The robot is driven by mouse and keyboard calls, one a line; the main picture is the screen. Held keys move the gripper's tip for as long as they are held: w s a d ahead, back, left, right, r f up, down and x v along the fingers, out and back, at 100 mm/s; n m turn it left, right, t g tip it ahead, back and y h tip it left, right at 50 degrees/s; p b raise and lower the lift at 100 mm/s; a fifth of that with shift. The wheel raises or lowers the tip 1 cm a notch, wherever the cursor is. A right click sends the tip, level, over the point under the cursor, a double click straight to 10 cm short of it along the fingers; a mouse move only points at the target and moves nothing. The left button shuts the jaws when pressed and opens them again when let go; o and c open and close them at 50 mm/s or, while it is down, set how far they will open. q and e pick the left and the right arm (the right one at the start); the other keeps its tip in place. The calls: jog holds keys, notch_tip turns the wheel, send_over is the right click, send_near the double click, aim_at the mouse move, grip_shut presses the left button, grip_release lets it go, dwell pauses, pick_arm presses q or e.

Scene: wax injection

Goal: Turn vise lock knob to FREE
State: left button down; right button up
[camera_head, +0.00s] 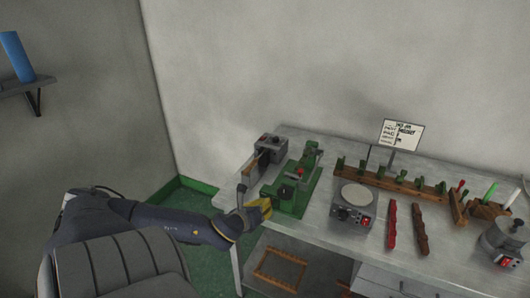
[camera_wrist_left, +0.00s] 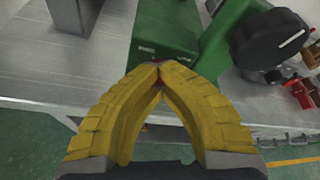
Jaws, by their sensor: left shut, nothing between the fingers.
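The green vise (camera_head: 295,188) stands near the left front of the table in the head view. Its black round knob (camera_wrist_left: 270,38) with a white pointer line shows at the upper right of the left wrist view. The pointer slants toward the upper right; the lettering is too small to read. My left gripper (camera_wrist_left: 158,68) has yellow fingers that are shut and empty, with the tips in front of the vise's green body (camera_wrist_left: 165,30). The knob is to the right of the fingertips in that view. My left gripper (camera_head: 264,206) is at the vise's front left in the head view. My right gripper is not in view.
A grey box machine (camera_head: 270,148) stands behind the vise to the left. A round-topped hot plate (camera_head: 356,200) is to the right, with red and brown bars (camera_head: 391,225) beyond it. A sign (camera_head: 402,135) stands at the back. The table's front edge is below the gripper.

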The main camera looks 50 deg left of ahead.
pick_arm(q)
jog(key=c, duration=2.2)
grip_release()
jog(key=shift+s+d+f, duration=0.25)
jog(key=shift+s+f, duration=0.05)
jog(key=shift+f, duration=0.25)
jog(key=c, duration=1.7)
grip_release()
jog(key=shift+w, duration=0.1)
jog(key=shift+c, duration=0.2)
jog(key=o, duration=0.6)
jog(key=shift+w+a+r, duration=0.1)
jog(key=shift+w+r, duration=0.05)
jog(key=shift+r, duration=0.15)
jog(key=shift+v, duration=6.05)
jog(key=shift+a, duration=0.1)
